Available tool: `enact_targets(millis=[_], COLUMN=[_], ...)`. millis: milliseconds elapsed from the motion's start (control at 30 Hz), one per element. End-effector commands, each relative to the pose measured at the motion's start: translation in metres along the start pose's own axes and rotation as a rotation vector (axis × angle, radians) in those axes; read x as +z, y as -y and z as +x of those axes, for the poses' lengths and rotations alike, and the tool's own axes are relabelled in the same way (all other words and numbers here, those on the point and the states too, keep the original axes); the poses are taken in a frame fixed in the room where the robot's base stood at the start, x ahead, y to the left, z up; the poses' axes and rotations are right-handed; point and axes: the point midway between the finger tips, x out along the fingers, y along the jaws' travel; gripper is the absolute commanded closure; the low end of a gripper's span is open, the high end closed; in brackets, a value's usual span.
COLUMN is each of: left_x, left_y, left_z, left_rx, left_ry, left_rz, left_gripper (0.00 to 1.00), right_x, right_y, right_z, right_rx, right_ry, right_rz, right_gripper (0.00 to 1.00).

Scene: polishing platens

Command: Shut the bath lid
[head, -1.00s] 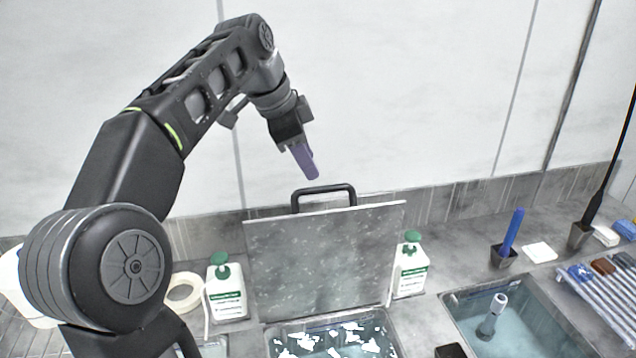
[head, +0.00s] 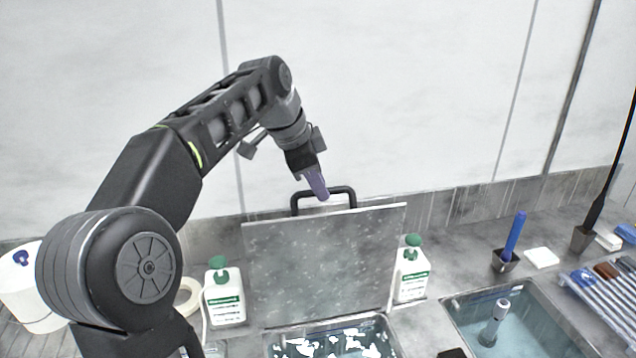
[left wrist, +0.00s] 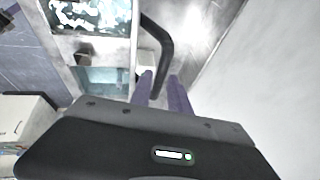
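The bath lid (head: 325,265) is a grey speckled plate standing nearly upright behind an open bath (head: 385,325) of rippling water. Its black handle (head: 353,196) rises above its top edge, and the handle also shows in the left wrist view (left wrist: 164,45). My left gripper (head: 322,197) comes down from above, its purple fingertips overlapping the left part of the handle bar. My right gripper is not in view.
White bottles with green caps stand left (head: 224,295) and right (head: 411,270) of the lid. A second bath (head: 540,330) lies at the right, with a blue-handled tool (head: 514,235) in a holder behind it. A wall runs behind the counter.

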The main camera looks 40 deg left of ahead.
Motion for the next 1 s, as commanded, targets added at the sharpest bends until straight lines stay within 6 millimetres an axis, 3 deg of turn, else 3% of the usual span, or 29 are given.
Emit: enact_targets(millis=[267, 1000], left_x=[0.0000, 0.0000], left_y=[0.0000, 0.0002], left_z=[-0.0002, -0.0004], left_rx=[0.000, -0.001], left_ry=[0.000, 0.000], left_rz=[0.000, 0.000], left_gripper=[1.00, 1.00], right_x=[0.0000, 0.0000], right_y=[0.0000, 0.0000], right_z=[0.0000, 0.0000], right_rx=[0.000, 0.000], right_ry=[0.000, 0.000], right_rz=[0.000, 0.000], right_gripper=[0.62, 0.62])
